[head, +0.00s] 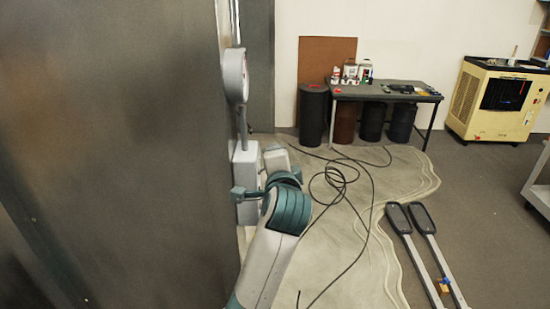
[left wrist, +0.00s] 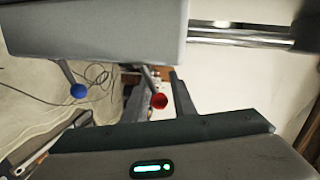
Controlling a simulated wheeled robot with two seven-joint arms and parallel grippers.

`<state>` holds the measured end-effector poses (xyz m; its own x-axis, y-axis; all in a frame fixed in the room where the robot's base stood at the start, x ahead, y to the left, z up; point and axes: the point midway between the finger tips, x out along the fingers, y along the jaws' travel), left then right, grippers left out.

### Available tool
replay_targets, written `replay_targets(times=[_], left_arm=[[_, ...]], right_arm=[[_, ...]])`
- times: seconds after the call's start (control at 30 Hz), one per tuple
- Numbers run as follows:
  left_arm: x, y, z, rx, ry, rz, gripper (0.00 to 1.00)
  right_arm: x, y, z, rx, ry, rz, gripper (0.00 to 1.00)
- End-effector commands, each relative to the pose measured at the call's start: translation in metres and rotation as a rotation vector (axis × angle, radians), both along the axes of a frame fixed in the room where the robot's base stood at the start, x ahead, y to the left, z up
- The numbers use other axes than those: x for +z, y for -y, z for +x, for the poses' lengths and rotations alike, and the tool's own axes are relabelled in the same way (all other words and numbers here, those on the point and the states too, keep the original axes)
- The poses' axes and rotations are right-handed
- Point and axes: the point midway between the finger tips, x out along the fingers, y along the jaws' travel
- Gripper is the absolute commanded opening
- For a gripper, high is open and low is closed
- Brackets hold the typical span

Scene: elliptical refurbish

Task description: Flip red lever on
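In the left wrist view, a red-knobbed lever (left wrist: 158,101) sticks out from the underside of a grey box (left wrist: 95,30). A blue-knobbed lever (left wrist: 79,91) is to its left on the same box. My left gripper (left wrist: 157,90) has its two dark fingers apart, with the red lever between them; contact with the knob cannot be made out. In the head view, the grey box (head: 246,165) hangs below a round gauge (head: 235,76) by the large metal wall. My left gripper (head: 262,187) is at the box, and the levers are hidden there. My right gripper is not in view.
A large dark metal wall (head: 120,140) fills the left side. Black cable (head: 340,185) lies loose on the floor. A table (head: 385,92) with bottles and drums stands at the back, and a yellow machine (head: 497,100) is at the right. The floor between is mostly open.

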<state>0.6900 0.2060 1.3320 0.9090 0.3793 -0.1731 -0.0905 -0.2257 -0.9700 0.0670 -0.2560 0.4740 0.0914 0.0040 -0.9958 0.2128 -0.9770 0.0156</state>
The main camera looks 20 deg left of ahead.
Motion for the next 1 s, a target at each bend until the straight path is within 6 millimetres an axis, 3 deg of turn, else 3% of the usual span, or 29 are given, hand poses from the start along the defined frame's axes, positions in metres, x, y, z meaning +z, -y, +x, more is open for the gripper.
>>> replay_targets(times=[0.5,1.0], left_arm=[[0.009,0.024,-0.057,-0.001,0.002,-0.003,0.24],[0.012,0.026,-0.064,-0.001,0.000,-0.002,0.24]], right_arm=[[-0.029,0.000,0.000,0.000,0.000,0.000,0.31],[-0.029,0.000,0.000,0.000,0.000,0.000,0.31]])
